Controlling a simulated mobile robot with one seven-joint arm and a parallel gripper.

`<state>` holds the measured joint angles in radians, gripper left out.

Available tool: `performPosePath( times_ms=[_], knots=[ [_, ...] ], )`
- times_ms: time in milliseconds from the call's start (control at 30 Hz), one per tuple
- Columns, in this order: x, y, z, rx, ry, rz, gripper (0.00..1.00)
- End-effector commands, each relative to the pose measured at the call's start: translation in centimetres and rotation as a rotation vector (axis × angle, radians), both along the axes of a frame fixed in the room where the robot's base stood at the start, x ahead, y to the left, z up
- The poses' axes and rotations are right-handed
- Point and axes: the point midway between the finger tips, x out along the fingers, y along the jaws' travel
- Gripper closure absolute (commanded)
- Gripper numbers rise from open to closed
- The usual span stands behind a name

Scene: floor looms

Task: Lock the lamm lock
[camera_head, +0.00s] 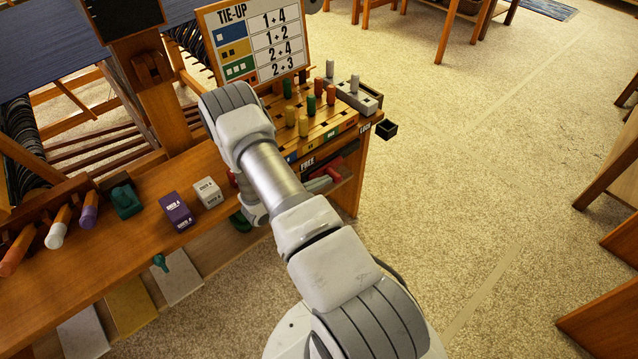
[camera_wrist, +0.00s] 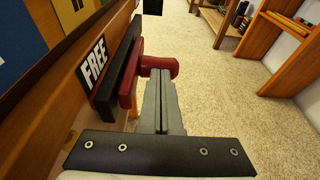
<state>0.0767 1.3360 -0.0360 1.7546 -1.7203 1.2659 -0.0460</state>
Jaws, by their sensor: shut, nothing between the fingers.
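The lamm lock shows in the wrist view as a red lever (camera_wrist: 165,65) on a dark slotted bar (camera_wrist: 112,75) along the wooden side of the loom. A white FREE label (camera_wrist: 93,64) sits beside the bar's left side. In the head view the red lever (camera_head: 338,169) is partly visible below the pegboard, to the right of the FREE label (camera_head: 307,164). My gripper (camera_wrist: 161,75) is shut and empty. Its fingertips overlap the lower edge of the lever in the picture; I cannot tell whether they touch it. My arm hides part of this area in the head view.
Above the lock, a slotted board (camera_head: 318,128) holds several coloured pegs, under a TIE-UP chart (camera_head: 255,40). Purple (camera_head: 176,210) and white blocks (camera_head: 208,193) stand on the loom's front beam. A small black box (camera_head: 387,129) juts from the right corner. Open carpet lies right.

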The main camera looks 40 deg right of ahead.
Motion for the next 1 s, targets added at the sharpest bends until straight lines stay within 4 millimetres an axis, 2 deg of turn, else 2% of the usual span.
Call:
performPosePath(
  times_ms=[167, 267, 500, 633, 1000],
  knots=[
    [0.0, 0.0, 0.0, 0.000, 0.000, 0.000, 1.00],
    [0.1, -0.7, -0.1, -0.001, -0.001, -0.001, 1.00],
    [0.4, -5.5, -0.3, -0.003, -0.002, -0.001, 1.00],
    [0.6, -7.2, -0.1, -0.001, 0.000, 0.000, 1.00],
    [0.6, -7.9, 0.1, -0.004, 0.000, 0.000, 1.00]
  ],
)
